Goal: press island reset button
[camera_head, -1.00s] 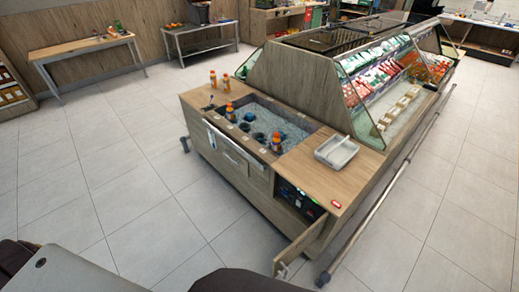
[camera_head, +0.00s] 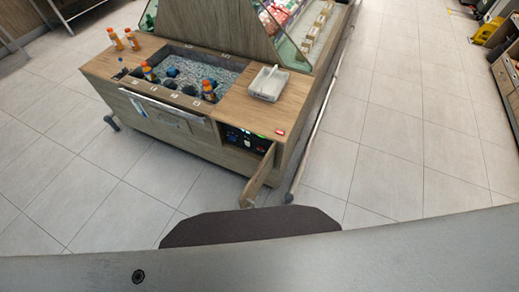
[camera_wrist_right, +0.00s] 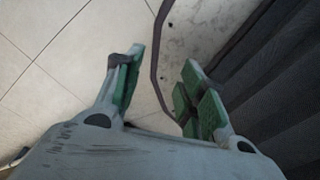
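The wooden island (camera_head: 245,115) stands ahead of me in the head view, with an ice well in its top. Its small front door (camera_head: 258,180) hangs open at the right end. Behind the door is a dark compartment (camera_head: 245,140) with small green and red spots, too small to make out as a button. My right gripper (camera_wrist_right: 163,62) shows in the right wrist view, fingers apart and empty, far from the island. My left gripper is not in view.
A white tray (camera_head: 268,83) sits on the counter. Several orange-capped bottles (camera_head: 208,90) stand in the ice and on the left end. A long rail (camera_head: 320,120) runs low along the island's right side. Tiled floor (camera_head: 390,170) is clear to the right.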

